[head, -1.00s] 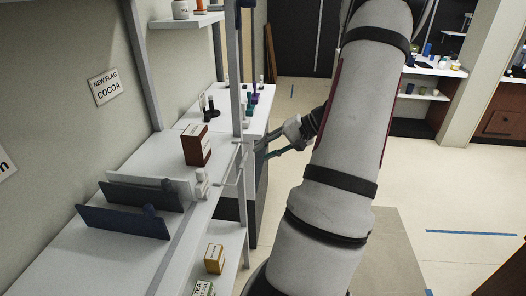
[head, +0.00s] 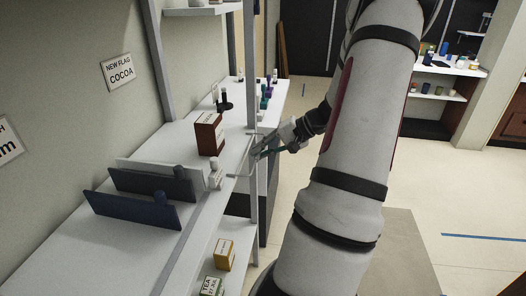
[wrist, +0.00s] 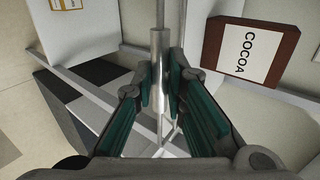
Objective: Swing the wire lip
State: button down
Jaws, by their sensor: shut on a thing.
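The wire lip (head: 240,176) shows as a thin pale wire at the front edge of the white shelf, beside an upright post. In the wrist view a silver round sleeve on the lip (wrist: 159,48) stands between my green-padded fingers, with thin wire running on above it. My gripper (head: 260,152) is at the shelf's front edge, to the right of the cocoa box. In the wrist view my gripper (wrist: 160,88) is shut on this silver part. The wire's far ends are hard to make out.
A brown cocoa box (head: 209,135) stands on the shelf behind the lip; it also shows in the wrist view (wrist: 250,52). A small white bottle (head: 215,176) and dark dividers (head: 132,208) stand nearer. A yellow box (head: 224,254) sits on the lower shelf. Floor at right is open.

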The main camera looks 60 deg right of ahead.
jog(key=shift+r+p, duration=0.35)
jog(key=shift+r, duration=0.45)
jog(key=shift+w+a+r, duration=0.1)
jog(key=shift+w+a+r+p, duration=0.1)
jog(key=shift+w+r+p, duration=0.2)
jog(key=shift+r, duration=0.4)
jog(key=shift+w+a+r, duration=0.2)
jog(key=shift+w+r, duration=0.25)
jog(key=shift+r, duration=0.15)
